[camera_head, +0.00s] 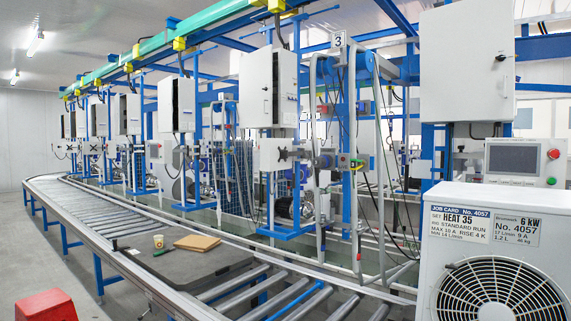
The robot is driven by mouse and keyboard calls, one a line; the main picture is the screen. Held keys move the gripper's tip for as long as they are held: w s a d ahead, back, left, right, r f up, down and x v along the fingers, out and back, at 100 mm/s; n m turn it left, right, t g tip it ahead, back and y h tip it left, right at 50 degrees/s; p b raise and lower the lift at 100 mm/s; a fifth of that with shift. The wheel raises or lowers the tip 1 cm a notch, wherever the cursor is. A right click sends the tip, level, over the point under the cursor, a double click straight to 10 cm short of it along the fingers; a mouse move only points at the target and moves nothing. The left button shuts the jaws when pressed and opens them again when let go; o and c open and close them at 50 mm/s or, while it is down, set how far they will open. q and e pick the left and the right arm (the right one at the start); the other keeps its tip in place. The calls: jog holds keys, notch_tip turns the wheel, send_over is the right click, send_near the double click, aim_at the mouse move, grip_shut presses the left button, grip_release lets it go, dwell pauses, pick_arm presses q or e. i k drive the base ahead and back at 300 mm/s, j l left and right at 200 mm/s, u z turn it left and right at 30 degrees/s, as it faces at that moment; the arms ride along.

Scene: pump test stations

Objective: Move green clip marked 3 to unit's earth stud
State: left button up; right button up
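The unit (470,262), a white heat pump with a round fan grille, stands at the lower right, cut off by the frame edge. Its labels read "JOB CARD No. 4057", "HEAT 35" and "6 kW". I cannot make out an earth stud on the faces that show. A sign marked 3 (339,40) hangs above a test station with pipes and hoses. A small greenish spot (358,163) shows at that station, but it is too small to tell whether it is the green clip. Neither of my grippers is in view.
A roller conveyor (225,296) runs from the front to the far left. On it lies a dark board (170,262) with a brown flat piece (197,243) and a small cup (158,241). A red box (46,306) stands lower left. A control panel (512,158) stands behind the unit.

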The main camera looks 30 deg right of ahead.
aim_at(352, 164)
jog(key=i+j, duration=0.1)
jog(key=i, duration=0.65)
jog(key=i+z, duration=0.1)
jog(key=i, duration=0.7)
jog(key=i+j+z, duration=0.1)
jog(key=i+z, duration=0.35)
jog(key=i+j+z, duration=0.2)
jog(key=z, duration=0.3)
jog(key=i+j+z, duration=0.25)
jog(key=z, duration=0.2)
jog(key=i+j+z, duration=0.2)
jog(key=j+z, duration=0.25)
jog(key=i+j+z, duration=0.15)
jog(key=j+z, duration=0.5)
jog(key=j, duration=0.3)
jog(key=j+z, duration=0.35)
jog(key=j, duration=0.15)
